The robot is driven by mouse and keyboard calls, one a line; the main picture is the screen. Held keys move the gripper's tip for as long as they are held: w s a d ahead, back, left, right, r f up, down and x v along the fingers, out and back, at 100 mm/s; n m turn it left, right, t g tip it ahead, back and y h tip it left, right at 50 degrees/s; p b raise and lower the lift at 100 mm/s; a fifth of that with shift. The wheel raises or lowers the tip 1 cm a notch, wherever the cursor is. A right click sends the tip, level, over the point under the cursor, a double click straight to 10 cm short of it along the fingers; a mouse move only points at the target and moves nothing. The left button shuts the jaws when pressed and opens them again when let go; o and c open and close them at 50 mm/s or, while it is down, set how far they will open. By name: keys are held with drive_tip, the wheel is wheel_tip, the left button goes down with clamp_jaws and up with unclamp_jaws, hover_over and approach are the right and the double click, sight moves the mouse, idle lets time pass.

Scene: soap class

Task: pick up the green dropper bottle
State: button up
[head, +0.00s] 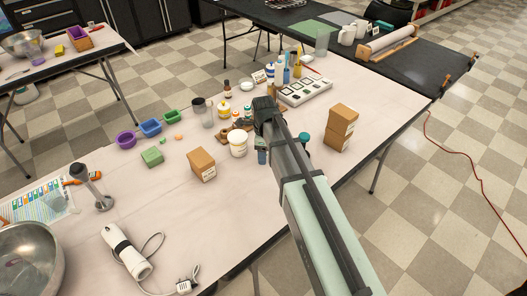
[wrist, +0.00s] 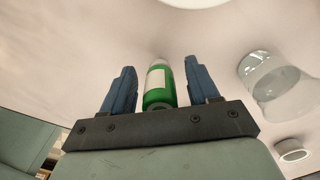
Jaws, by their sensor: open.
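The green dropper bottle (wrist: 160,98), with a white label, shows in the wrist view between the two blue fingers of my gripper (wrist: 160,68). The fingers are open, one on each side of it, with a visible gap on both sides. The bottle's far end is hard to make out. In the head view my arm reaches over the table from the lower right, and I cannot make out the green bottle there; the arm may hide it.
A clear glass vessel (wrist: 268,78) stands right of the gripper in the wrist view. A mould tray (head: 304,91) lies behind. The table front (head: 215,220) is partly clear.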

drive_tip(key=shift+f, duration=0.35)
drive_tip(key=shift+c, duration=0.2)
drive_tip(key=c, duration=1.1)
